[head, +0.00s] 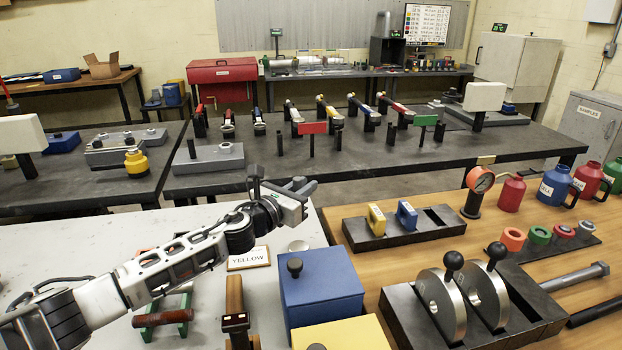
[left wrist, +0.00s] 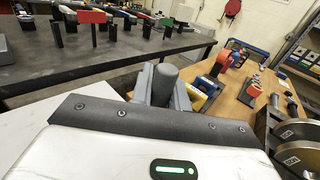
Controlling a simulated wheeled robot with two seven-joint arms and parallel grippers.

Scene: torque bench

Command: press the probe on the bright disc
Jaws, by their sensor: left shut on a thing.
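My left gripper (head: 304,188) is raised above the back of the pale bench, its arm reaching in from the left. It is shut on a dark grey, round-ended piece (left wrist: 165,86), which shows between the fingers in the left wrist view; I take it for the probe. Its lower end is hidden. A small pale round piece (head: 298,246) lies below the gripper, behind the blue box; I cannot tell whether it is the bright disc. The held piece appears to be in the air, apart from it. My right gripper is out of view.
A blue box (head: 321,287) with a black knob and a YELLOW sign (head: 249,258) stand below the gripper.

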